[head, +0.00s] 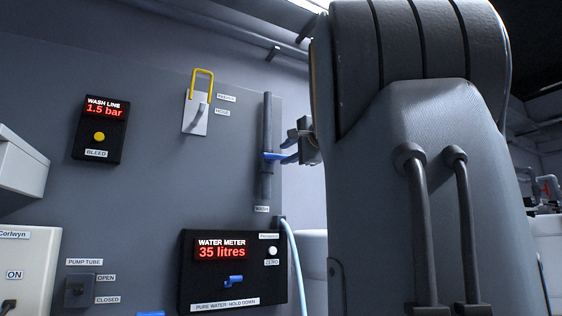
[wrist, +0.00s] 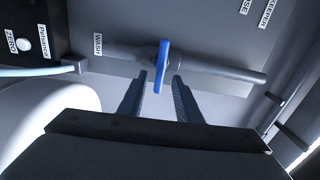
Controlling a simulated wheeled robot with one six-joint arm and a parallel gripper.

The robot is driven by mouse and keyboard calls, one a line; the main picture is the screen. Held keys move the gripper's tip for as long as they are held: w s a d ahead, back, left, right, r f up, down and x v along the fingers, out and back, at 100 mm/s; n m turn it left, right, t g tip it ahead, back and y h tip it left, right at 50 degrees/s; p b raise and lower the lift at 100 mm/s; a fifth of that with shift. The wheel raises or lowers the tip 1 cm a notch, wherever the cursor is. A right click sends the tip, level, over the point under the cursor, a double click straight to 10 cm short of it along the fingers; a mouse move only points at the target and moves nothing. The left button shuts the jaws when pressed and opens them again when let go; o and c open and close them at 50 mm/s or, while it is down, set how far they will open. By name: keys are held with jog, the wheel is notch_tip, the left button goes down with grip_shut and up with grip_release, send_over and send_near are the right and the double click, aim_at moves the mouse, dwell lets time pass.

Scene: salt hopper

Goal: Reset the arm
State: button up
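On the grey panel (head: 150,175) are a wash line display (head: 105,108) reading 1.5 bar, a yellow-guarded lever (head: 201,115), and a water meter (head: 232,270) reading 35 litres. A light blue hose (head: 294,260) hangs below the pipe. A pump tube switch (head: 79,291) is at lower left.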

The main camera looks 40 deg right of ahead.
jog(key=shift+v, duration=1.15)
